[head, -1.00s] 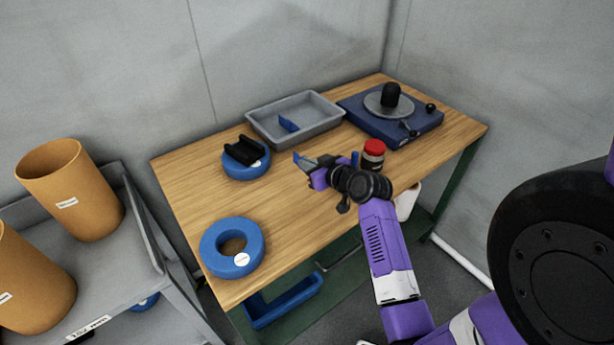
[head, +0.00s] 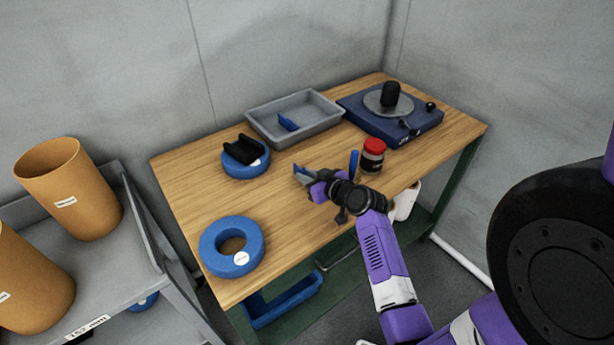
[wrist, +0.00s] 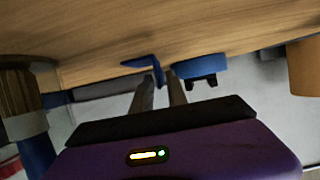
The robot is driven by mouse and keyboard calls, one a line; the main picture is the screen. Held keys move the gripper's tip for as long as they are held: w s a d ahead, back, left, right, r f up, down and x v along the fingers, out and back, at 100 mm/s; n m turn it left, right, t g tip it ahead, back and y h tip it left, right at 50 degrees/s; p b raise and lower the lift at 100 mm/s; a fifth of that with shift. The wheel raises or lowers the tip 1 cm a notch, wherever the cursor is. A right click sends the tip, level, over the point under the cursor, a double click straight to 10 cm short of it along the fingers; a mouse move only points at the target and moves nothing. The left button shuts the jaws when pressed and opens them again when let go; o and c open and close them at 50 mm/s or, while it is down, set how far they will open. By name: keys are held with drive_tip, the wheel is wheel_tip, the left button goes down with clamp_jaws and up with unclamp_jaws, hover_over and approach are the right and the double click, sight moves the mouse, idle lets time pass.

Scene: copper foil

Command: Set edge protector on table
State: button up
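A small blue angled edge protector (wrist: 142,62) is between the tips of my gripper (wrist: 160,82), seen in the wrist view. In the head view my gripper (head: 308,177) holds it a little above the middle of the wooden table (head: 200,190), with a blue bit of it at the fingertips. The fingers look shut on it. A second blue angled piece (head: 288,122) lies in the grey tray (head: 262,128) at the back of the table. Most of the held piece is hidden by the fingers in the head view.
A blue ring with a black cradle (head: 242,150) is left of my gripper; another blue ring (head: 232,248) lies at the front left. A red-lidded jar (head: 373,157) and blue turntable (head: 390,118) are to the right. Bare wood is between the rings and my gripper.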

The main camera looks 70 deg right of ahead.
drive_tip(key=shift+r, duration=0.1)
drive_tip(key=shift+r, duration=0.15)
drive_tip(key=b+v, duration=0.1)
drive_tip(key=v, duration=1)
drive_tip(key=shift+s, duration=0.1)
drive_tip(key=shift+s+a+r, duration=0.1)
drive_tip(key=shift+s+a, duration=0.15)
drive_tip(key=shift+s, duration=0.1)
